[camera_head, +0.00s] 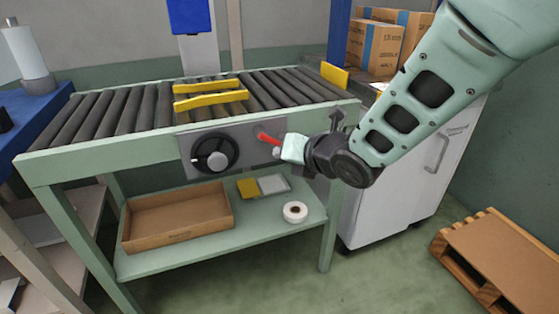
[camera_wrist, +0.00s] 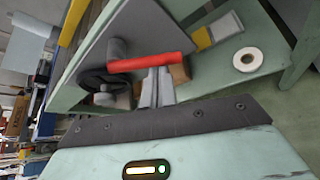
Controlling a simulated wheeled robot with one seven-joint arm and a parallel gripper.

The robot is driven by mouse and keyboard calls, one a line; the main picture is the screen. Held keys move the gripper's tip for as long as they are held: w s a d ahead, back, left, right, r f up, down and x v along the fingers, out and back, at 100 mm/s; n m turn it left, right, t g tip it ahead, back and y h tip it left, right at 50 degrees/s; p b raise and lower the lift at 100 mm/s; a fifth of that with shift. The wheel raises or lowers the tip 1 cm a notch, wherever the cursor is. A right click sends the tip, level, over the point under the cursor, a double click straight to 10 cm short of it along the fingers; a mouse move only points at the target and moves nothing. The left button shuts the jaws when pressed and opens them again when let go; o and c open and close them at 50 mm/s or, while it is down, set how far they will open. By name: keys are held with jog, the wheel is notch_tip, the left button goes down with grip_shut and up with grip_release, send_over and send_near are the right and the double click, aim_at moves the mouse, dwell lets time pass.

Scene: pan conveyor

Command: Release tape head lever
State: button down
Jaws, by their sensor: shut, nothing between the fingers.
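The red lever (camera_head: 268,139) sticks out from the right part of a grey panel (camera_head: 184,146) on the conveyor's front. In the wrist view the red lever (camera_wrist: 155,62) runs across the picture, just beyond my fingertips. My gripper (camera_head: 280,151) is at the lever's near end, its fingers shut with nothing between them. In the wrist view the closed fingers of my gripper (camera_wrist: 157,76) reach up to the lever's lower edge and seem to touch or nearly touch it. The lever's mount is partly hidden in the head view.
A black dial (camera_head: 214,152) sits left of the lever on the panel. The roller conveyor (camera_head: 118,108) carries yellow bars (camera_head: 210,99) above. The shelf below holds a cardboard tray (camera_head: 178,238) and a tape roll (camera_head: 295,211). A white cabinet (camera_head: 400,190) and a pallet (camera_head: 500,255) stand right.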

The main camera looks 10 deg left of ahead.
jog(key=shift+w+d+r+n+h, duration=0.2)
jog(key=shift+d+r+n+h, duration=0.1)
jog(key=shift+r+n+h, duration=0.3)
jog(key=shift+r, duration=0.25)
dwell(0.4)
